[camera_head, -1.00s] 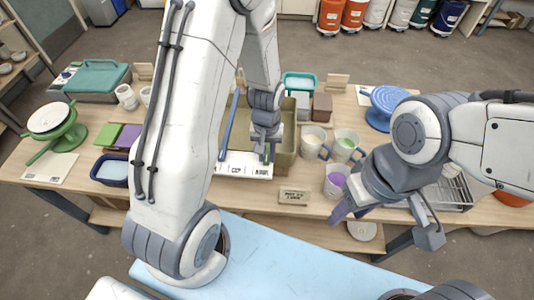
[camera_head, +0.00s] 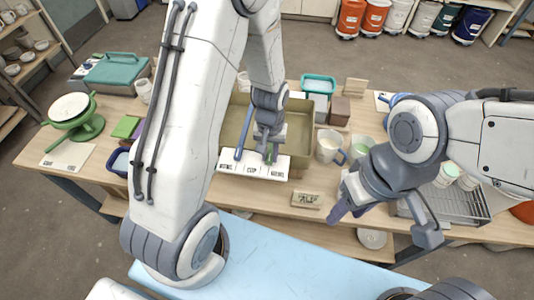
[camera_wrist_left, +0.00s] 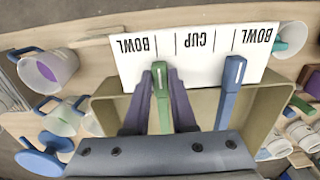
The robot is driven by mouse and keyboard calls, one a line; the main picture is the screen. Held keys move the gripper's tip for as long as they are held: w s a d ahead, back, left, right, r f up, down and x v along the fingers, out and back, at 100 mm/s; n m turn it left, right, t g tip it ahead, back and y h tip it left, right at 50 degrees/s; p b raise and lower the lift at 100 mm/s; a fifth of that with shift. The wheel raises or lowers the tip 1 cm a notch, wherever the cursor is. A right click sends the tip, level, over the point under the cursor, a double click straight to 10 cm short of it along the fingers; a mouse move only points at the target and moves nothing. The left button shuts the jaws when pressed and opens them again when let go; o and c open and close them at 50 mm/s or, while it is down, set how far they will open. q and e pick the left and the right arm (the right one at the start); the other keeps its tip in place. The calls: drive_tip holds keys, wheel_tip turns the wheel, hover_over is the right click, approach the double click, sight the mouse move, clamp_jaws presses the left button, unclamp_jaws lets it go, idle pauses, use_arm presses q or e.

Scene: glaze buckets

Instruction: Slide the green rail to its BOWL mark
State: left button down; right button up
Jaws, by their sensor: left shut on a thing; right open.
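My left gripper (camera_head: 268,148) is shut on the green rail (camera_head: 271,156). In the left wrist view its fingers (camera_wrist_left: 158,95) stand either side of the green rail (camera_wrist_left: 159,80). The white label board (camera_head: 254,164) reads BOWL, CUP, BOWL with tick marks. In the wrist view the board (camera_wrist_left: 193,42) is upside down. The green rail's tip lies by the tick just right of the left-hand BOWL word there. The blue rail (camera_head: 244,138) is apart, also in the wrist view (camera_wrist_left: 230,95).
Both rails lie across a tan tray (camera_head: 294,125). A cup (camera_head: 329,145) stands right of the tray, and a dish rack (camera_head: 470,205) further right. A wooden sign (camera_head: 306,200) sits at the front. A green stand (camera_head: 85,127) is at the left.

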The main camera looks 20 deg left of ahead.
use_arm(q)
drive_tip(key=shift+w+d, duration=0.15)
drive_tip(key=c, duration=0.7)
unclamp_jaws()
drive_tip(key=shift+r, duration=0.15)
wheel_tip(320, 180, up, 10)
drive_tip(key=shift+r+b, duration=0.15)
drive_tip(key=shift+b, duration=0.7)
